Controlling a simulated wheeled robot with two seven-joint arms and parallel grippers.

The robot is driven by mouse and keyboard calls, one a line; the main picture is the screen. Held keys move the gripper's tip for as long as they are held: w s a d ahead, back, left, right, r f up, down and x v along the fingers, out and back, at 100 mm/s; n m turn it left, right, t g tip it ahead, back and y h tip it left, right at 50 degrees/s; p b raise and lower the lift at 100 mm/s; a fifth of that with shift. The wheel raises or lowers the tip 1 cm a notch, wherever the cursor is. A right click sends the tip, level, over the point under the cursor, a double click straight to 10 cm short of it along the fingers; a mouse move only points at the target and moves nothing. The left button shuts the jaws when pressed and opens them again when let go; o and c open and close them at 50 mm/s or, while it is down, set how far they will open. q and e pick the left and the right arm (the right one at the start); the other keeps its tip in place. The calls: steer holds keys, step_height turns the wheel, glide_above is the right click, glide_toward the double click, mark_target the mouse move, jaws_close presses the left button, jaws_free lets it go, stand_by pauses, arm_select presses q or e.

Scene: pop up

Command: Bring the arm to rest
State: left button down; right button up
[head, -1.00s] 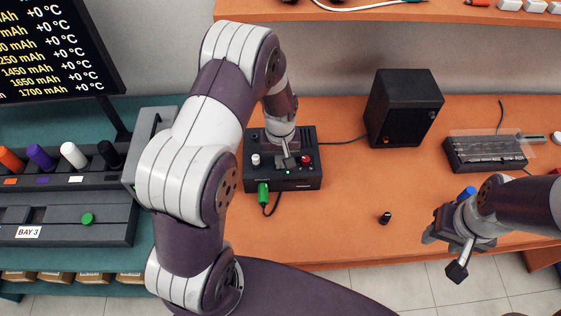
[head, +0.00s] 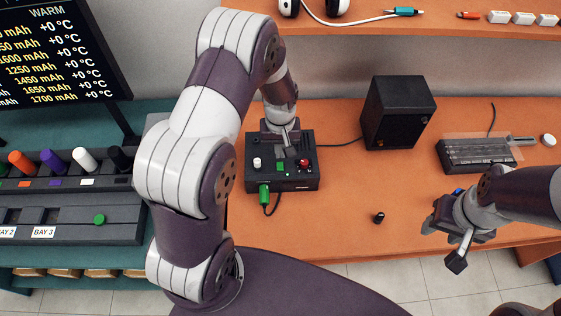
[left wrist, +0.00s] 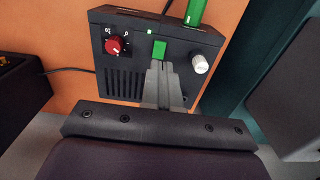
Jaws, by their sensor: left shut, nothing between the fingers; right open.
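My left arm reaches over the black control box (head: 282,178) from the left. My left gripper (head: 286,142) is shut and empty at the box's back edge in the head view. In the left wrist view its closed fingertips (left wrist: 160,68) are just beside a green square button (left wrist: 159,50) on the box; I cannot tell whether they touch. The box has a red knob (left wrist: 117,45), a white knob (left wrist: 201,63) and a green plug (left wrist: 195,12). My right gripper (head: 444,243) is open and empty over the front edge of the orange bench at the right.
A black speaker (head: 398,112) stands right of the box, and a small black cap (head: 379,217) lies on the bench. A teal bench with a dark rack (head: 70,212) is at the left. An orange shelf (head: 420,27) hangs above. The bench between box and cap is clear.

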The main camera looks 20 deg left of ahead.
stand_by(0.3)
steer(key=shift+w, duration=0.15)
steer(key=c, duration=0.4)
jaws_close()
arm_select(q)
steer(key=s+d+r+m, duration=0.1)
steer(key=s+r+m, duration=0.1)
steer(key=s+r, duration=0.4)
steer(key=s+d+r+m+t, duration=0.1)
steer(key=s+r+m, duration=0.2)
steer(key=s+r, duration=0.4)
steer(key=shift+s+d+r, duration=0.3)
steer(key=shift+s, duration=0.1)
arm_select(e)
steer(key=shift+s, duration=0.2)
steer(key=shift+a, duration=0.1)
